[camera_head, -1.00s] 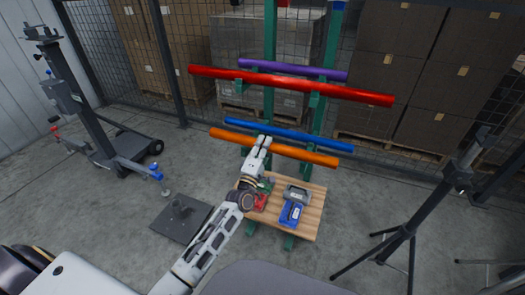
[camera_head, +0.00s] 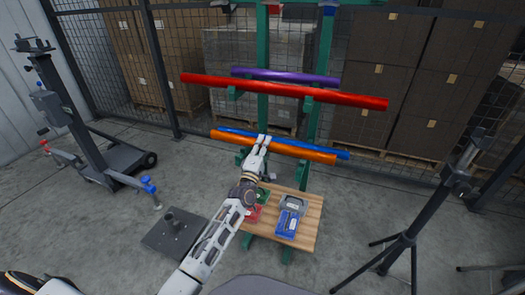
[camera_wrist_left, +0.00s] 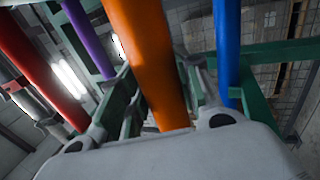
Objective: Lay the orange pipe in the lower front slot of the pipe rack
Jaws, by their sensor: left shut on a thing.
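The orange pipe (camera_head: 308,151) lies across the front of the green pipe rack (camera_head: 263,105), overlapping the lower blue pipe (camera_head: 338,153) in the head view. My left gripper (camera_head: 264,138) is shut on the orange pipe near its middle. In the left wrist view the orange pipe (camera_wrist_left: 148,55) runs between the fingers of my left gripper (camera_wrist_left: 162,92), with the blue pipe (camera_wrist_left: 227,50) to its right, apart from it. The lower front slot is hidden behind the pipe and fingers, so I cannot tell whether the pipe touches it. My right gripper is out of view.
A red pipe (camera_head: 285,90) and a purple pipe (camera_head: 290,75) lie higher on the rack. A wooden table (camera_head: 308,222) with several small cases stands below. A black tripod (camera_head: 430,215) stands right, a lifting stand (camera_head: 75,120) left. Mesh fencing is behind.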

